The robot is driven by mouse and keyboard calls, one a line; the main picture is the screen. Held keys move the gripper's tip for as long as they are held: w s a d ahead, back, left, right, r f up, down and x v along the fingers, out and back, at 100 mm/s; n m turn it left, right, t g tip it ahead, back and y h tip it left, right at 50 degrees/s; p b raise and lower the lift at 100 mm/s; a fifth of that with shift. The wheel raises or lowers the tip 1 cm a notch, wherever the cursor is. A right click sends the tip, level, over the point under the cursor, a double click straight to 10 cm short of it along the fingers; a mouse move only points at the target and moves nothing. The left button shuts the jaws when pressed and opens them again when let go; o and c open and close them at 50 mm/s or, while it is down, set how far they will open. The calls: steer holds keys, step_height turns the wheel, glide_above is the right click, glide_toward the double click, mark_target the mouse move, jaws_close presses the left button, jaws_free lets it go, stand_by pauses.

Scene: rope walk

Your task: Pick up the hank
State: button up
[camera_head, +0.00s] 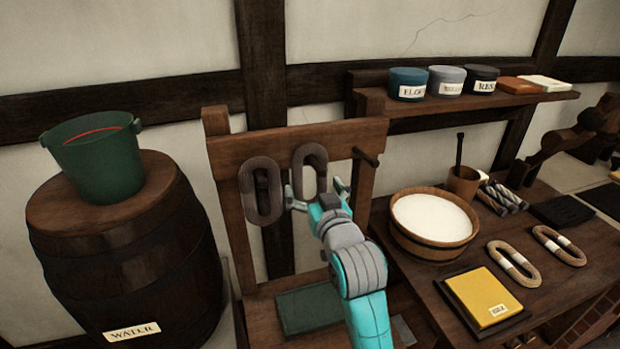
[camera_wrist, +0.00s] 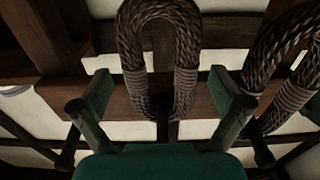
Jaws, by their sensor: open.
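Two dark brown rope hanks hang on a wooden rack: a left one (camera_head: 261,190) and a right one (camera_head: 308,153). My gripper (camera_head: 316,193) is open in front of the right hank, with its fingers spread to either side of the hank's lower part. In the wrist view one looped hank (camera_wrist: 133,50) stands upright between the open fingers of my gripper (camera_wrist: 163,93), with bindings on both strands. A second hank (camera_wrist: 270,60) shows at the right, outside the fingers. No contact with the rope is visible. The right hank's lower end is partly hidden by my gripper in the head view.
The wooden rack (camera_head: 222,150) has a peg (camera_head: 366,157) at its right. A barrel (camera_head: 130,260) with a green bucket (camera_head: 98,160) stands left. A table at right holds a white-filled tub (camera_head: 433,248), a yellow block (camera_head: 482,292) and two pale hanks (camera_head: 528,275) (camera_head: 575,258).

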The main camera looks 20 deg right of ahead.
steer(key=shift+w, duration=1.15)
steer(key=c, duration=1.2)
steer(key=shift+r, duration=0.1)
